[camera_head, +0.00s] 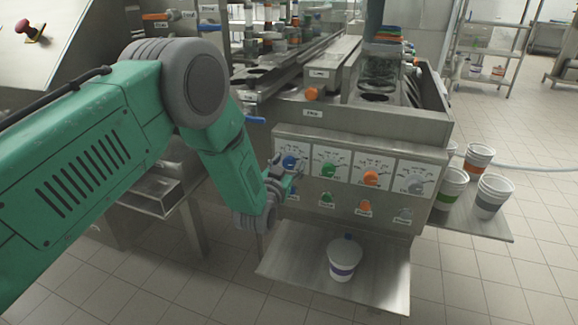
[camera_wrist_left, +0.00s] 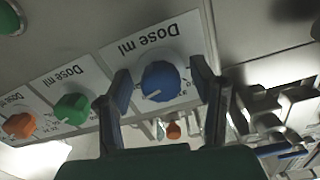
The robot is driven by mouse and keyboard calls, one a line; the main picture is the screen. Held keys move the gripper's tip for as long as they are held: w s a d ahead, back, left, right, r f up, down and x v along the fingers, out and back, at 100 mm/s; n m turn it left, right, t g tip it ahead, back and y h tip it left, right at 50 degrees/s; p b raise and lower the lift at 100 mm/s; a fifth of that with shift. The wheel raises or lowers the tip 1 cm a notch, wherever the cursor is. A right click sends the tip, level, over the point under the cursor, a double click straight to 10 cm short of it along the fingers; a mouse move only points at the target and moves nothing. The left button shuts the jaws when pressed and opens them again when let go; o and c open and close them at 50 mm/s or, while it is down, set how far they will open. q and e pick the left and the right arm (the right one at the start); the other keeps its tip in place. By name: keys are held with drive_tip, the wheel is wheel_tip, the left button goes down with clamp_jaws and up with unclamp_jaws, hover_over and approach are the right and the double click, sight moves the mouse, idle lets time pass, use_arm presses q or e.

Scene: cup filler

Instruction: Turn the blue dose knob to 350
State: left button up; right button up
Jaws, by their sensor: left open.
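The blue dose knob (camera_head: 289,162) is the leftmost of a row of knobs on the machine's front panel. In the left wrist view the blue knob (camera_wrist_left: 161,82) sits on its white "Dose ml" plate, which appears upside down. A pale pointer mark shows on the knob, but the number it meets is too small to read. My left gripper (camera_head: 284,178) is open just in front of the knob. In the wrist view its two fingers (camera_wrist_left: 163,85) appear on either side of the knob; whether they touch it I cannot tell. My right gripper is out of view.
A green knob (camera_head: 327,169), an orange knob (camera_head: 371,178) and a grey knob (camera_head: 416,187) continue the row, with smaller buttons below. A white cup (camera_head: 345,259) stands on the metal shelf (camera_head: 295,268) underneath. Several cups (camera_head: 490,196) stand on a side shelf at right.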

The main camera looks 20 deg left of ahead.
use_arm(q)
drive_tip(key=c, duration=1.2)
drive_tip(key=shift+o, duration=0.2)
drive_tip(key=shift+n, duration=0.3)
drive_tip(key=n, duration=0.5)
drive_tip(key=shift+f, duration=0.1)
drive_tip(key=n+b, duration=0.1)
drive_tip(key=n, duration=0.5)
drive_tip(key=o, duration=1.2)
drive_tip(key=shift+c, duration=0.2)
